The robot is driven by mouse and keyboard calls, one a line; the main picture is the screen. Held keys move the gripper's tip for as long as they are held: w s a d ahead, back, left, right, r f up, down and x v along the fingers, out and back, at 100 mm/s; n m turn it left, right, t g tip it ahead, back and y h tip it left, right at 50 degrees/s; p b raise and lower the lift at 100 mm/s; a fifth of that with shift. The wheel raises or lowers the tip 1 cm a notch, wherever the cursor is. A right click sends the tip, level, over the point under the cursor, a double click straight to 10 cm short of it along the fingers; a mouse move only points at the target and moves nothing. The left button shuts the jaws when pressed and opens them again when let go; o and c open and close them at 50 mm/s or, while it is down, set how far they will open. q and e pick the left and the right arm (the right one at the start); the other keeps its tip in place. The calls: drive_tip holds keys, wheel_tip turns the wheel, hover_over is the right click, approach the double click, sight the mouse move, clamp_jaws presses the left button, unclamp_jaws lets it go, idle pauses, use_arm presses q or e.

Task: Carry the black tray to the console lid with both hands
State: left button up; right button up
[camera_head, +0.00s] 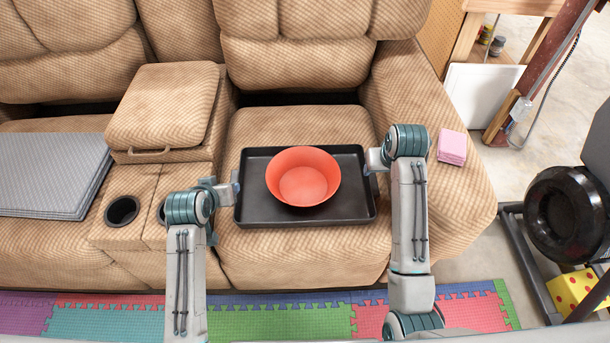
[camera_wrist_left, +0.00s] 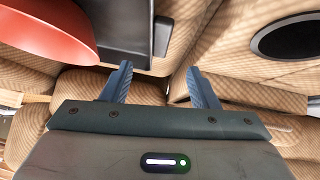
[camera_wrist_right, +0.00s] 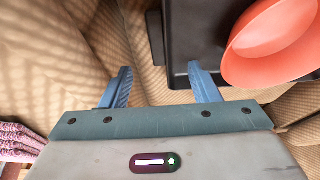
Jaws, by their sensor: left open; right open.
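The black tray (camera_head: 352,206) lies flat on the tan recliner seat, with an orange-red bowl (camera_head: 303,180) inside it. The console lid (camera_head: 165,105) is a padded tan box top with a front handle, left of and behind the tray. My left gripper (camera_head: 236,188) is open at the tray's left side; in its wrist view the tray's small side handle (camera_wrist_left: 162,37) lies ahead, between the lines of the fingers. My right gripper (camera_head: 369,161) is open at the tray's right side; its wrist view shows the other handle (camera_wrist_right: 155,40) just ahead of the fingertips. Contact cannot be told.
Cup holders (camera_head: 122,211) sit in the console front. Grey folded mats (camera_head: 50,175) lie on the left seat. A pink stack (camera_head: 452,146) rests on the right armrest. Coloured foam tiles (camera_head: 275,315) cover the floor in front. A black round machine part (camera_head: 563,213) stands at right.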

sight(372, 179)
use_arm(q)
drive_tip(key=shift+w+r, duration=0.1)
drive_tip(key=shift+w, duration=0.05)
use_arm(e)
drive_tip(key=shift+w+r, duration=0.1)
drive_tip(key=shift+w, duration=0.05)
use_arm(q)
drive_tip(key=x, duration=1)
drive_tip(key=shift+w+f, duration=0.25)
drive_tip(key=shift+f, duration=0.05)
use_arm(e)
drive_tip(key=x, duration=1)
drive_tip(key=shift+w+f, duration=0.2)
drive_tip(key=shift+f, duration=0.15)
use_arm(q)
drive_tip(key=shift+c, duration=0.4)
use_arm(e)
drive_tip(key=shift+c, duration=0.5)
use_arm(q)
clamp_jaws()
use_arm(e)
clamp_jaws()
